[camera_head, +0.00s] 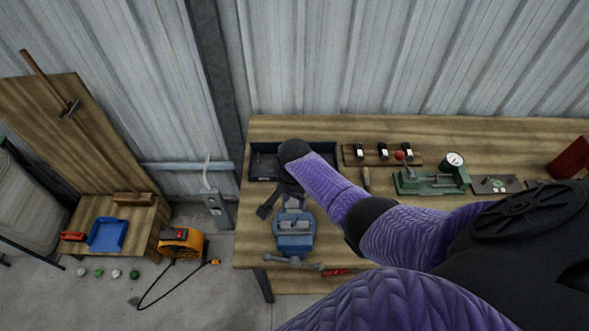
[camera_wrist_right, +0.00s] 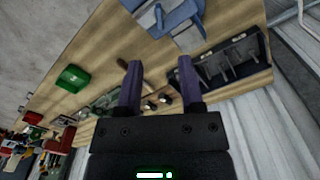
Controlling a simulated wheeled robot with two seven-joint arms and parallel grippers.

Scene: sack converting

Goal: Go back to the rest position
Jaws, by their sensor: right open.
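My right arm reaches from the right over the wooden workbench (camera_head: 480,245). Its gripper (camera_head: 279,203) hangs over the bench's left part, between a dark tray (camera_head: 262,163) and a blue vise (camera_head: 295,240). In the right wrist view, the right gripper (camera_wrist_right: 160,84) has its two purple fingers well apart, with nothing between them but the bench some way beyond. The vise (camera_wrist_right: 180,16) and the tray (camera_wrist_right: 238,66) also show there. My left gripper is not in view.
A green press-like tool (camera_head: 430,182) with a dial, a wooden rack (camera_head: 350,160) and a red box (camera_head: 572,158) stand on the bench. An orange cable reel (camera_head: 182,243) lies on the floor left of the bench. A corrugated wall (camera_head: 400,60) stands behind.

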